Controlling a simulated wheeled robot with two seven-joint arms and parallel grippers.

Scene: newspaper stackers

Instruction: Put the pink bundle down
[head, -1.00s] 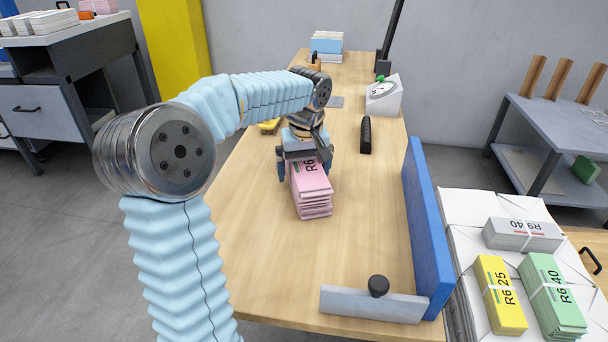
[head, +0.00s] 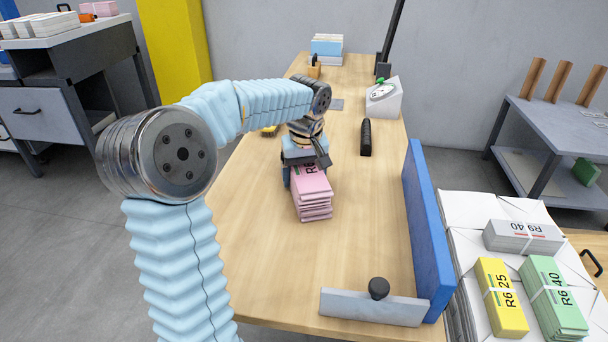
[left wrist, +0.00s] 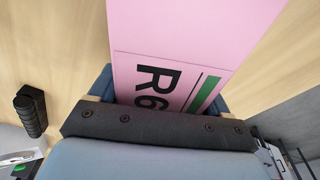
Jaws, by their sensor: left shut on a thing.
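The pink bundle (head: 313,192) is a stack of pink papers with black lettering and a green bar on its top sheet. It is over the middle of the wooden table (head: 262,242); I cannot tell whether its underside touches the wood. My left gripper (head: 302,176) is shut on the bundle's far end, with a finger at each side. In the left wrist view the bundle (left wrist: 185,45) runs out from between the fingers, and its far part leaves the picture. My right gripper is in neither current view.
A blue upright board (head: 427,230) and a grey bar with a black knob (head: 372,305) stand at the table's right and front edges. A black object (head: 366,137) and a white scale-like device (head: 384,97) lie beyond. Yellow (head: 501,297) and green (head: 553,297) bundles lie at right. Wood left of the pink bundle is clear.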

